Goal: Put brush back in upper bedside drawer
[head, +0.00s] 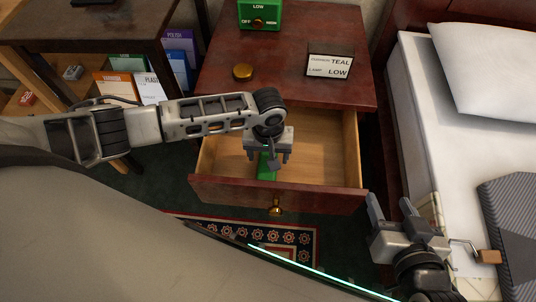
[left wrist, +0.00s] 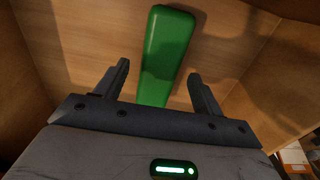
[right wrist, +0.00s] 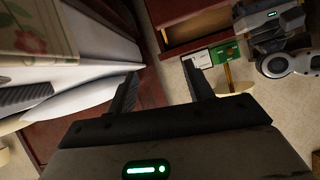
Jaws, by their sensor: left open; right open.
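The upper drawer (head: 320,160) of the dark red bedside table (head: 305,85) is pulled open, with a brass knob (head: 276,210) on its front. A green brush (head: 267,170) lies on the drawer's wooden floor; only its smooth green body shows in the left wrist view (left wrist: 166,55). My left gripper (head: 268,158) is open, pointing down over the drawer. Its fingers stand on either side of the brush's near end and appear apart from it. My right gripper (head: 390,203) is open and empty, to the right of the drawer front near the bed.
On the tabletop are a green dial box (head: 259,16), a brass disc (head: 243,71) and a label card (head: 330,66). The bed (head: 425,120) stands close on the right. A desk with folders (head: 115,86) stands left. A patterned rug (head: 290,238) lies below the drawer.

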